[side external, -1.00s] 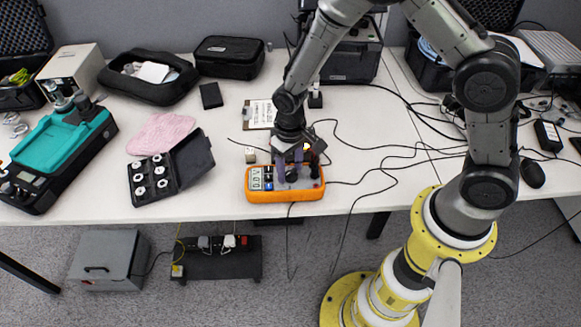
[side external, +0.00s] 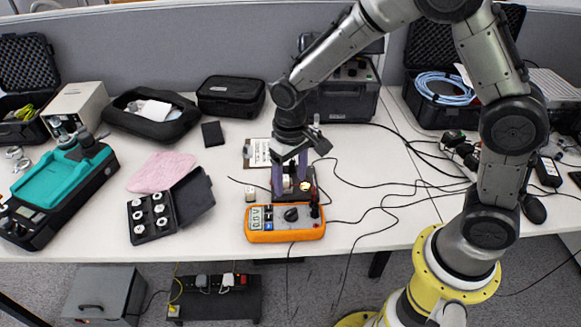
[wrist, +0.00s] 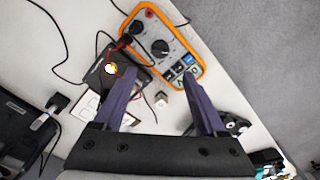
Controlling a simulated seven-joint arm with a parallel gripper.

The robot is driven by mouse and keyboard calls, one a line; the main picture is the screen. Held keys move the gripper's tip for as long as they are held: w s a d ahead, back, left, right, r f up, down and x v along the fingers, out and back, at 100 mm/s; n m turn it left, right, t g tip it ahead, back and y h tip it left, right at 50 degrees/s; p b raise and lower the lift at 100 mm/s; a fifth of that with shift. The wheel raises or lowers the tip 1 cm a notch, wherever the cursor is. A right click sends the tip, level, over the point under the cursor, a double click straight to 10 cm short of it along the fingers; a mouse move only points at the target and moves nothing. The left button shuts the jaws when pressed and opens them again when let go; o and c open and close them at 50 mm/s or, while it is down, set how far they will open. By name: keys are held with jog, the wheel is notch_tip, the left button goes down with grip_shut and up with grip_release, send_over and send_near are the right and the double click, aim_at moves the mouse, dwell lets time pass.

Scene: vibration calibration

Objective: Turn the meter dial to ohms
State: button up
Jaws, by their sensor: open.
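The orange meter (side external: 258,236) lies on the white table near its front edge, with its display at the left end. Its dark round dial (side external: 291,214) is uncovered. The wrist view shows the meter (wrist: 188,43) at the top, with the dial (wrist: 160,48) in full sight. The dial's setting is too small to read. My gripper (side external: 291,190) is open, with purple fingers, behind the dial in the side view and apart from it. In the wrist view my gripper (wrist: 158,76) has its fingers spread, with the dial beyond the tips.
A dark device with a lit yellow spot (side external: 308,182) stands right behind the meter. A small pale block (side external: 251,195) sits behind the meter's left end. An open case of weights (side external: 150,219) lies left. A clipboard (side external: 258,153) lies farther back. Loose cables run across the right side.

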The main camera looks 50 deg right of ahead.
aim_at(290, 211)
jog(key=shift+r, duration=1.65)
jog(key=shift+f, duration=0.1)
notch_tip(290, 211, down, 14)
jog(key=shift+r, duration=0.15)
grip_shut()
